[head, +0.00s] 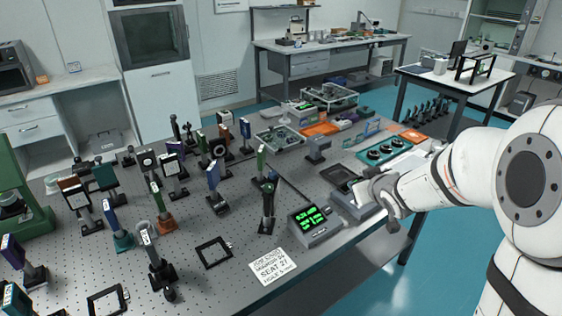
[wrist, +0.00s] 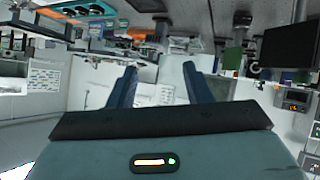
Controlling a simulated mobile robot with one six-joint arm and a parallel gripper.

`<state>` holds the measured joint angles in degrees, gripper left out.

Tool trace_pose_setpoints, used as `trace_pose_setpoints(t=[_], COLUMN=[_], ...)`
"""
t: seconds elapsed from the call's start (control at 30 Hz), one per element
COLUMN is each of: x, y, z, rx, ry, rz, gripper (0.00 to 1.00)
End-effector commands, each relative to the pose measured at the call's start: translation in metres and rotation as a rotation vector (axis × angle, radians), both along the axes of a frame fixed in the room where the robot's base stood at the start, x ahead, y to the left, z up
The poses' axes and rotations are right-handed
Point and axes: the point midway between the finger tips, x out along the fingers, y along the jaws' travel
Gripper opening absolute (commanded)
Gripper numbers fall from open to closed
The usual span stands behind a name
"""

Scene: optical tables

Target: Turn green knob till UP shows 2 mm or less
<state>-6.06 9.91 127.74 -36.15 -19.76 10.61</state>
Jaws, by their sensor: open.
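A readout box (head: 312,218) with lit green digits stands near the front edge of the optical table; its figures are too small to read surely. Left of it, a dark post mount (head: 268,202) stands upright with a small greenish part near its top. I cannot tell whether that part is the green knob. My gripper (head: 388,205) is above the table's right front edge, right of the readout and apart from the mount. In the wrist view my gripper (wrist: 160,82) shows two blue fingers spread wide with nothing held between them.
A printed card (head: 273,267) lies in front of the mount. Black frames (head: 214,252) and several upright optic mounts (head: 162,262) crowd the left. A teal tray with round wells (head: 385,150) is behind my gripper. Blue floor (head: 440,240) is open beyond the table edge.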

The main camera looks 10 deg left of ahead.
Motion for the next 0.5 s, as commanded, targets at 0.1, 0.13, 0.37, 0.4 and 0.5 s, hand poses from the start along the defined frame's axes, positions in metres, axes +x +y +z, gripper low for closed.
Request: trace_pose_setpoints(t=[0.1, 0.13, 0.37, 0.4, 0.5], x=[0.023, 0.024, -0.006, -0.013, -0.027], y=[0.064, 0.08, 0.169, 0.177, 0.189], z=[-0.008, -0.011, -0.034, -0.036, -0.04], rx=[0.101, 0.135, 0.425, 0.468, 0.552], ry=[-0.088, -0.106, -0.152, -0.151, -0.143], rz=[0.243, 0.307, 0.725, 0.773, 0.861], gripper=[0.45, 0.45, 0.45, 0.45, 0.45])
